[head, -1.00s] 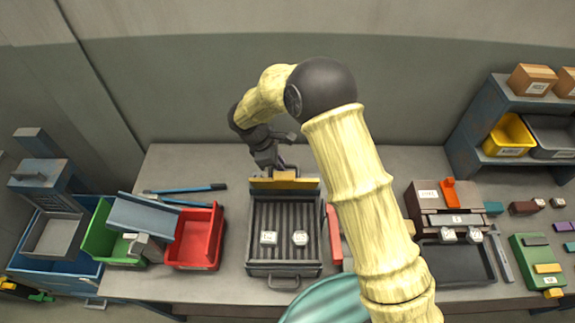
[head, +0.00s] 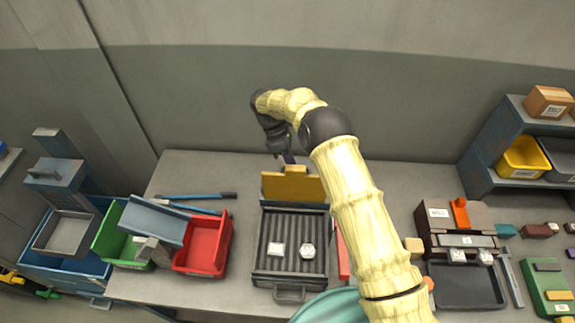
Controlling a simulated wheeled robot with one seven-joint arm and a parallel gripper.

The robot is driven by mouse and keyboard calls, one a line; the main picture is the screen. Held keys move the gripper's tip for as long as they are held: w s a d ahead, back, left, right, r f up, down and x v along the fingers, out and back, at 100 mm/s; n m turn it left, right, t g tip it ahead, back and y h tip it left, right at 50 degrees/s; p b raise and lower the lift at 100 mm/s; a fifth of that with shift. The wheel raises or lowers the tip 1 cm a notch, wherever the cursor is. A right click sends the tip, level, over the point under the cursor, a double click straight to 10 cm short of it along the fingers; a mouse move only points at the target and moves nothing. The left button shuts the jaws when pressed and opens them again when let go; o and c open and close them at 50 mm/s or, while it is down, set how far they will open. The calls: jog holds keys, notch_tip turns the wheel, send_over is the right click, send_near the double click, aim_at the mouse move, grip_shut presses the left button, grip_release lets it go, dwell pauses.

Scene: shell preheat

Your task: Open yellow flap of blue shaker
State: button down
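The shaker (head: 262,262) is a dark grey-blue box with a ribbed tray and a front handle, standing on the bench at picture centre. Its yellow flap (head: 285,188) stands along the far edge, with its broad yellow face showing and a small tab on top. Two pale labelled pieces (head: 276,249) and (head: 308,251) lie on the ribs. My gripper (head: 288,158) is at the flap's far side, just above and left of the tab. Its fingers point down and are small and dark. I cannot tell whether they touch the flap or how far apart they are.
A red bin (head: 203,246) and a green bin (head: 112,240) stand left of the shaker, with blue bars (head: 200,196) behind. A brown machine (head: 437,216) and a black tray (head: 465,287) are at right.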

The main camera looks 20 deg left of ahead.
jog(key=shift+s+f, duration=0.15)
jog(key=shift+f, duration=0.25)
jog(key=c, duration=1.5)
grip_release()
jog(key=shift+o, duration=0.2)
jog(key=shift+r, duration=0.15)
jog(key=shift+r, duration=0.1)
